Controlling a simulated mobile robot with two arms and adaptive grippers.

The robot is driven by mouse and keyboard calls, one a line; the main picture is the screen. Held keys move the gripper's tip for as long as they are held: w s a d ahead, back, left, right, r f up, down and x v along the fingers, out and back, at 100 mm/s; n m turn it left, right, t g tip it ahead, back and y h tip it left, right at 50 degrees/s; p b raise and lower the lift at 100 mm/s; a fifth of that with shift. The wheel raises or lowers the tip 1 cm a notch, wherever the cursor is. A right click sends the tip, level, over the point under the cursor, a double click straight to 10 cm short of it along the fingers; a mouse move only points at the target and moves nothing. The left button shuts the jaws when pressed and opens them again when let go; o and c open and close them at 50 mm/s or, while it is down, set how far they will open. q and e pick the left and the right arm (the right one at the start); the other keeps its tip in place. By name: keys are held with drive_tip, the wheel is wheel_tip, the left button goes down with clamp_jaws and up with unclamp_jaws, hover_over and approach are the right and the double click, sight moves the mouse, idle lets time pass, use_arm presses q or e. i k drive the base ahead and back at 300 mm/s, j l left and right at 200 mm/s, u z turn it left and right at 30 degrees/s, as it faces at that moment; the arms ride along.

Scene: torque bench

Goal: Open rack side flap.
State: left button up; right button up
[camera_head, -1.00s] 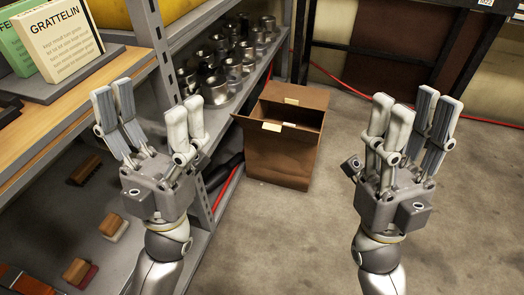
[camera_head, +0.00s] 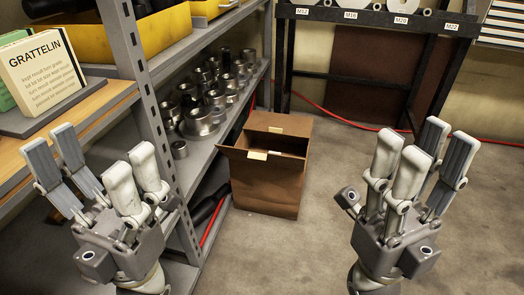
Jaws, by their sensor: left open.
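A brown cardboard box (camera_head: 265,187) stands on the floor beside the metal rack, in the middle of the head view. Its rack side flap (camera_head: 237,154) sticks outward to the left, toward the rack. The top shows a dark opening, with pale label patches on its front and back edges. How far each flap is folded is hard to tell. My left gripper (camera_head: 95,168) is open and empty, in front of the rack, left of and nearer than the box. My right gripper (camera_head: 424,163) is open and empty, to the right of the box. Neither touches it.
The metal rack (camera_head: 151,110) stands close on the box's left, with several metal sockets (camera_head: 201,121) on its shelf. A wooden bench with a GRATTELIN book (camera_head: 40,70) is at the left. A black-framed rack (camera_head: 355,17) stands behind. Floor right of the box is clear.

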sight(271, 122)
drive_tip(key=i+l+u, duration=0.3)
drive_tip(key=i+l, duration=0.35)
drive_tip(key=i, duration=0.2)
drive_tip(key=i+l+u, duration=0.35)
drive_tip(key=i+l, duration=0.4)
drive_tip(key=l, duration=0.1)
